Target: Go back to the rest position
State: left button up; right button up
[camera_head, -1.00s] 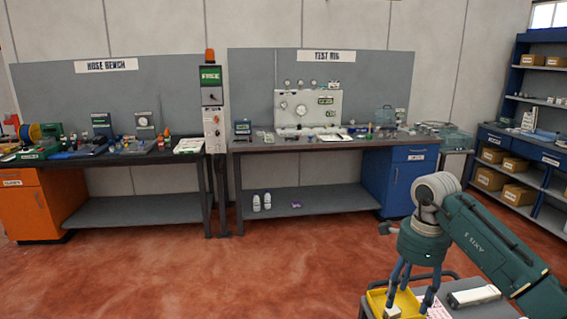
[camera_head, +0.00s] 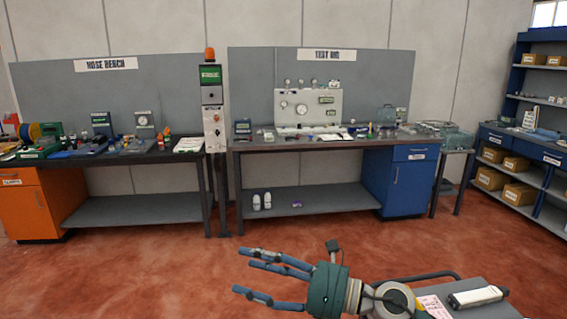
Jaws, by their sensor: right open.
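My right gripper (camera_head: 262,278) is in the lower middle of the head view, with its blue fingers spread open and pointing left. Nothing is between the fingers. It is in front of the red floor, just left of a grey cart (camera_head: 481,284) at the bottom right. My right wrist and arm hide part of the cart. My left gripper is not in view.
The hose bench (camera_head: 122,209) stands at the back left and the test rig bench (camera_head: 300,202) at the back middle. Blue shelves (camera_head: 527,68) with boxes stand at the right. On the cart lie a white-topped device (camera_head: 475,297) and a printed sheet (camera_head: 434,306). Red floor lies open before the benches.

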jog(key=w+d+r+m+t+h, duration=0.1)
jog(key=d+r+m+t+h, duration=0.15)
jog(key=d+m+t, duration=0.4)
jog(key=w+d+r+m+t+h, duration=0.2)
jog(key=d+m+t+h, duration=0.15)
jog(key=m+t, duration=0.6)
jog(key=s+d+f+m+g+h, duration=0.3)
jog(key=d+f+m+h, duration=0.3)
jog(key=d+f+m, duration=0.3)
jog(key=s+d+f+m+g+h, duration=0.2)
jog(key=d+f+m+g+h, duration=0.2)
jog(key=d+f+m+h, duration=0.45)
jog(key=s+a+f+m+g+y, duration=0.15)
jog(key=s+f+m+g, duration=0.4)
jog(key=s+f, duration=0.65)
jog(key=s+f+m+g+y, duration=0.2)
jog(key=s+f+m+g, duration=0.35)
jog(key=s, duration=1.05)
notch_tip(320, 180, down, 29)
jog(key=s+n+g+b, duration=0.2)
jog(key=s+d+f, duration=0.1)
jog(key=s+f, duration=0.7)
jog(key=f, duration=0.1)
jog(key=s+d+f+g+b, duration=0.1)
jog(key=s+d+f, duration=0.1)
jog(key=s+f, duration=0.7)
jog(key=shift+s+d, duration=0.15)
jog(key=shift+d, duration=0.1)
